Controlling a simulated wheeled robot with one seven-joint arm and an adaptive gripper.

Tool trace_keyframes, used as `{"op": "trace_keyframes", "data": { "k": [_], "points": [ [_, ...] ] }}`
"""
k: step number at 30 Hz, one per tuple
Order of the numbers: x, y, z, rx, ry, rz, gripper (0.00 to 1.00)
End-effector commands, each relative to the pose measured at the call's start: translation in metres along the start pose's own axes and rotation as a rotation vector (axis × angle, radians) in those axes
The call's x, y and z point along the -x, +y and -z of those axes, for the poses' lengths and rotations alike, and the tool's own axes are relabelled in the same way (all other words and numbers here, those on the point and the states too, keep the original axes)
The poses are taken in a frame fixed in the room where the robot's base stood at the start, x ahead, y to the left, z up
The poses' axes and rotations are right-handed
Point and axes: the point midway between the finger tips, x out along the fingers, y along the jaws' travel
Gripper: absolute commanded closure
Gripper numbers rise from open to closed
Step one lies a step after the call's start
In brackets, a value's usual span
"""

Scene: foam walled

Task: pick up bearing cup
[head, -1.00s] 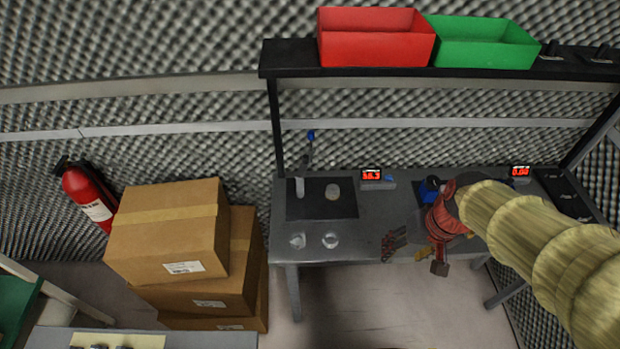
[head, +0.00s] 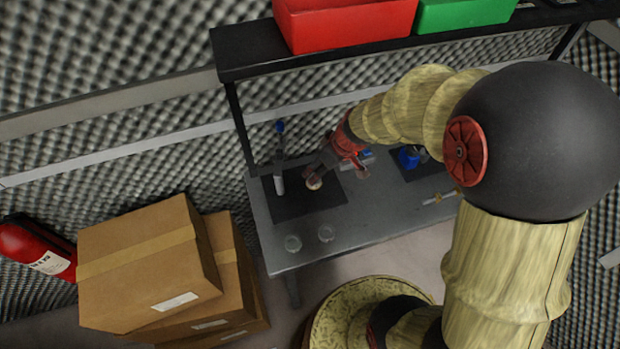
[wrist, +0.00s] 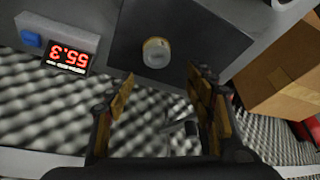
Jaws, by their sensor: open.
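The bearing cup, a small round pale tan piece with a grey top, sits on the black mat (head: 327,196) on the workbench. The cup looks apart from both fingers.
A press-like upright tool (head: 279,180) with a blue knob stands left of the cup. A red-digit display (wrist: 68,53) is close by. A shelf (head: 240,60) with red and green bins overhangs the back.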

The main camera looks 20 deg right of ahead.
Motion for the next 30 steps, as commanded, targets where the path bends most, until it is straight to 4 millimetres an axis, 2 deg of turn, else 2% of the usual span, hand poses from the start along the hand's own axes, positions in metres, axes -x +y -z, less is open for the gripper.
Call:
{"op": "trace_keyframes", "data": {
  "k": [4,11,21,30],
  "points": [
    [-0.006,0.000,-0.001,0.033,-0.001,-0.001,0.46],
    [-0.030,0.000,-0.002,0.034,-0.002,0.001,0.46],
    [-0.073,0.005,-0.005,0.032,-0.002,0.000,0.46],
    [-0.078,0.005,-0.004,0.032,0.000,-0.002,0.46]
  ]
}}
